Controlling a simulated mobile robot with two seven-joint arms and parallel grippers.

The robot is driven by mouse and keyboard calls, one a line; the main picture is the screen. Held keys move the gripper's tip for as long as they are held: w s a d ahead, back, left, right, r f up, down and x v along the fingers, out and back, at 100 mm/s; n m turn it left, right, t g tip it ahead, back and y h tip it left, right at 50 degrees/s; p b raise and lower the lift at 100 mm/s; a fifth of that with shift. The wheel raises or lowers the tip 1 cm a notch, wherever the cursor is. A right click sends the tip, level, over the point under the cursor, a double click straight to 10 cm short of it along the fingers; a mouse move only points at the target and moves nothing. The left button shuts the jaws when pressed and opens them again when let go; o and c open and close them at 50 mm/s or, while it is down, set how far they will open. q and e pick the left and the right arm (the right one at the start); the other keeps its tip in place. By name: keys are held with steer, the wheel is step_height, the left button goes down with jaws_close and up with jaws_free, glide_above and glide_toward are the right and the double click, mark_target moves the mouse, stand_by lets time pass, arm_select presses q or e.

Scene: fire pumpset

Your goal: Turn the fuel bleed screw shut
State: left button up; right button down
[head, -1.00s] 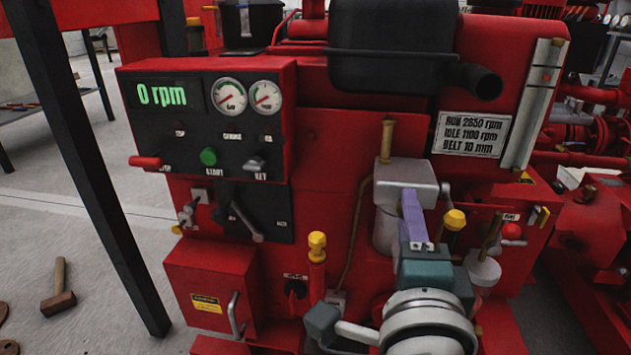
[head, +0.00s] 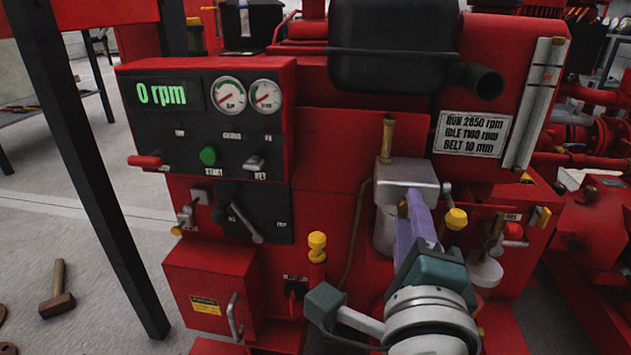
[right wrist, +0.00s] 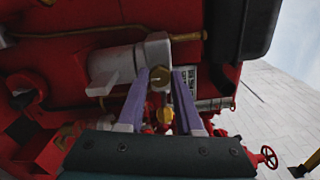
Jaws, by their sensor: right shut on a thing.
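The fuel bleed screw, a small brass hex head (right wrist: 160,78), sits on the grey metal filter housing (head: 405,172). In the head view only a sliver of brass (head: 402,209) shows beside the fingers. My right gripper (head: 411,202) has its lilac fingers at the housing's front. In the right wrist view my right gripper (right wrist: 160,80) has one finger on each side of the brass head and is shut on it. The fingers hide much of the screw in the head view. My left gripper is not in view.
Yellow-capped fittings stand left (head: 317,247) and right (head: 456,219) of my right gripper. A brass plunger (head: 387,138) rises above the housing. The control panel (head: 205,120) reads 0 rpm. A black cylinder (head: 392,45) overhangs behind. A hammer (head: 58,290) lies on the floor.

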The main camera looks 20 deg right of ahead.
steer(key=c, duration=0.8)
jaws_free()
steer(key=shift+c, duration=0.2)
steer(key=p+v, duration=0.1)
steer(key=v, duration=0.9)
steer(key=shift+p, duration=0.4)
